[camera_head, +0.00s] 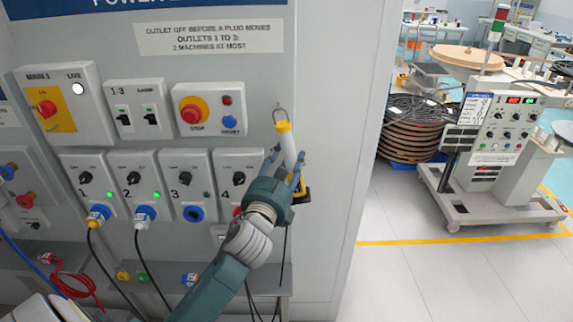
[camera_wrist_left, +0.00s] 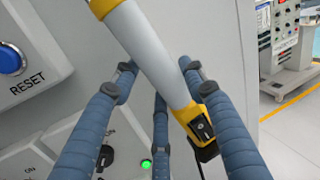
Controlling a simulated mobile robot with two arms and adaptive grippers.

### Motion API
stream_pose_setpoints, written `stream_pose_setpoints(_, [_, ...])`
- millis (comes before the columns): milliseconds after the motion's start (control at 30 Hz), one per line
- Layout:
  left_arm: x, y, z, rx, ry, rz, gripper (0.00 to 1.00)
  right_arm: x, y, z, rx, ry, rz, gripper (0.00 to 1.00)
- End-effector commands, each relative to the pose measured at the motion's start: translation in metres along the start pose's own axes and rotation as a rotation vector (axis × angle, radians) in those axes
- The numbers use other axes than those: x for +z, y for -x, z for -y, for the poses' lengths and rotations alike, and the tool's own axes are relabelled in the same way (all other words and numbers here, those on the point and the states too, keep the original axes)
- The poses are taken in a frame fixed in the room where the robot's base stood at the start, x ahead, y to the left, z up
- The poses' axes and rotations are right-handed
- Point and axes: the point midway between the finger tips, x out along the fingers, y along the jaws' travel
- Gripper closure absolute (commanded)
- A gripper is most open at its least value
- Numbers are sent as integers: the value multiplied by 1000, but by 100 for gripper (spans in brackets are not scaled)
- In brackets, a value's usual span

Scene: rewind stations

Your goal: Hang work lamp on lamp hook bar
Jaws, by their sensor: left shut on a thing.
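The work lamp (camera_head: 287,145) is a white tube with a yellow top cap and a yellow-black switch end. It stands nearly upright, slightly tilted, close to the grey panel face. My left gripper (camera_head: 286,168) is shut on its lower body; the wrist view also shows the lamp (camera_wrist_left: 152,52) slanting between the fingers (camera_wrist_left: 160,82). A thin metal loop (camera_head: 279,112) shows at the lamp's top, against the panel. I cannot tell whether it belongs to the lamp or to the lamp hook bar, or whether they touch. My right gripper is out of view.
The power panel (camera_head: 335,100) carries switches, a red stop button (camera_head: 194,113) and numbered outlets with plugs left of the lamp. A dark cord hangs below the lamp. The floor (camera_head: 420,270) at right is clear before a wheeled machine (camera_head: 495,140) and stacked reels (camera_head: 410,135).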

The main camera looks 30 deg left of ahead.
Motion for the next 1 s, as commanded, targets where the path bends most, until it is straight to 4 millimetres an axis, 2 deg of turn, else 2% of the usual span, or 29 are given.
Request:
stream_pose_setpoints(500, [-3, -28, -9, -1, -3, 3, 100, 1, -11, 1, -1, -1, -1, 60])
stream_pose_setpoints(1000, [-10, -37, -13, -2, 0, 3, 100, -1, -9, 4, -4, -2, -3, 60])
